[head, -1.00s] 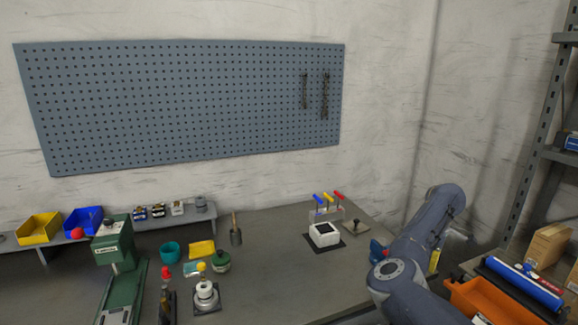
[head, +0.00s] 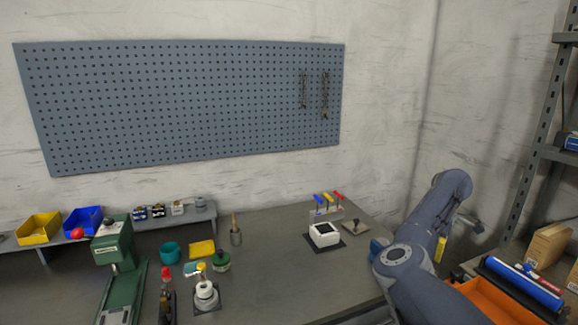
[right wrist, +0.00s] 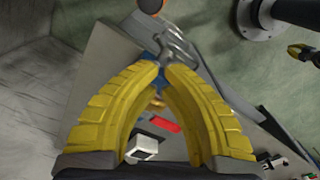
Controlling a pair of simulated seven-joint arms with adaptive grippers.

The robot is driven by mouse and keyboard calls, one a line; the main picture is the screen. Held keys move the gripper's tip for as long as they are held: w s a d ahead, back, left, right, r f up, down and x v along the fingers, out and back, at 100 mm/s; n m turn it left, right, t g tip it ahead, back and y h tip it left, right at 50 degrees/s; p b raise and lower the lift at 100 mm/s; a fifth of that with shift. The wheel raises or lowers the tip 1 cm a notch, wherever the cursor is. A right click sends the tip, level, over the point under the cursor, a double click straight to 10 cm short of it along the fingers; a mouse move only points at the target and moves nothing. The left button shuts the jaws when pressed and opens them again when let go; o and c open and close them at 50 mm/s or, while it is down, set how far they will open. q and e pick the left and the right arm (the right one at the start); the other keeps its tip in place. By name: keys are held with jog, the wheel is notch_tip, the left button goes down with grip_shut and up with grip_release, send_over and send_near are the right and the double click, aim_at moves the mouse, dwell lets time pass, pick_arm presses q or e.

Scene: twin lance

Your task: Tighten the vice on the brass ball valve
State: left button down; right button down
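Part of the blue vice (head: 376,247) shows at the right end of the bench in the head view, largely hidden behind my right arm. In the right wrist view, a blue part (right wrist: 155,82) shows just beyond the fingertips, with a small brass piece and a red bar (right wrist: 165,125) below it, likely the valve and its lever. My right gripper (right wrist: 164,67) has yellow fingers with tips almost meeting, next to a grey metal part. I cannot tell whether they grip it. In the head view only a yellow bit of this gripper (head: 440,250) shows. My left gripper is out of view.
A white box (head: 324,233) and a rack of coloured handles (head: 328,205) stand left of the vice. A green press (head: 116,262) and small parts crowd the left bench. An orange bin (head: 490,300) is at right. The middle bench is fairly clear.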

jog(key=shift+r, duration=2.7)
